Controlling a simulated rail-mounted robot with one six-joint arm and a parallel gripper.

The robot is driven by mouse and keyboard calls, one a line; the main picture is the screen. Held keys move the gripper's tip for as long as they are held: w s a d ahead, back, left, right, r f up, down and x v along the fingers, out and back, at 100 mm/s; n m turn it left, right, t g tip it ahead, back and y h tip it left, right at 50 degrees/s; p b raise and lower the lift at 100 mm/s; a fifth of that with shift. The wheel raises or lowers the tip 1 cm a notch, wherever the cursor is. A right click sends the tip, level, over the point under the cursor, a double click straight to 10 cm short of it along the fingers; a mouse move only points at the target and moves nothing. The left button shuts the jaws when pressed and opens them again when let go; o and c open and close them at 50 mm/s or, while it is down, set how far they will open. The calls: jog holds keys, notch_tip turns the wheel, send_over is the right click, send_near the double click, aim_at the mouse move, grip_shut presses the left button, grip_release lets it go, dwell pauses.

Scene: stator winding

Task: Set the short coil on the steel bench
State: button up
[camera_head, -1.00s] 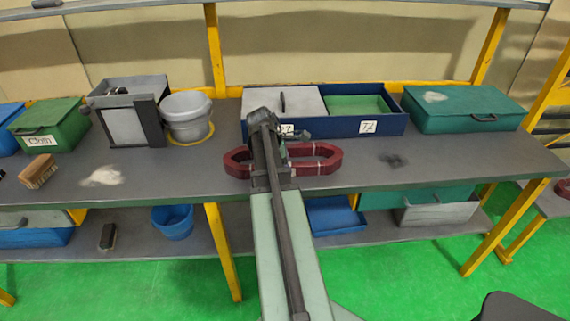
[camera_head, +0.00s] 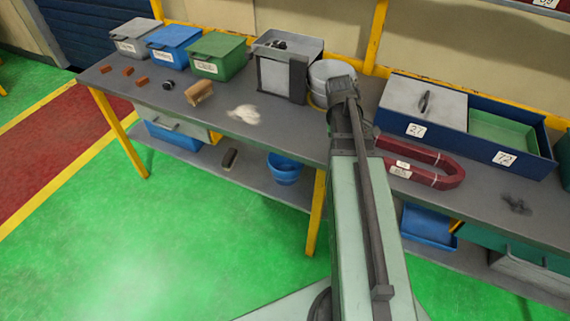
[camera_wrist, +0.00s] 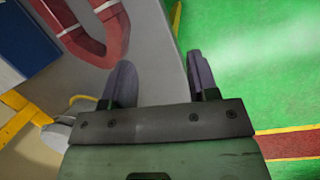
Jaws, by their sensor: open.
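A dark red coil (camera_head: 440,180), a long ring with pale ties and a white label, lies flat on the grey bench (camera_head: 290,128) in front of the blue tray. My arm hides its left end in the head view. I cannot tell from its look whether it is the short one. In the wrist view the coil (camera_wrist: 112,38) is at the top left, apart from the fingers. My gripper (camera_wrist: 160,82) is open and empty, with its fingers near the bench edge. In the head view my own arm hides the fingers.
A blue tray (camera_head: 455,140) marked 27 and 72 stands behind the coil. The bench front between brush and arm has free room.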

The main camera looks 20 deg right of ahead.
jog(key=s+a+m+t+y, duration=0.1)
jog(key=a+m, duration=0.4)
jog(key=a, duration=2.1)
jog(key=shift+s+a+f+t+y, duration=0.2)
jog(key=shift+s+f+t+y, duration=0.1)
jog(key=shift+s+y, duration=0.3)
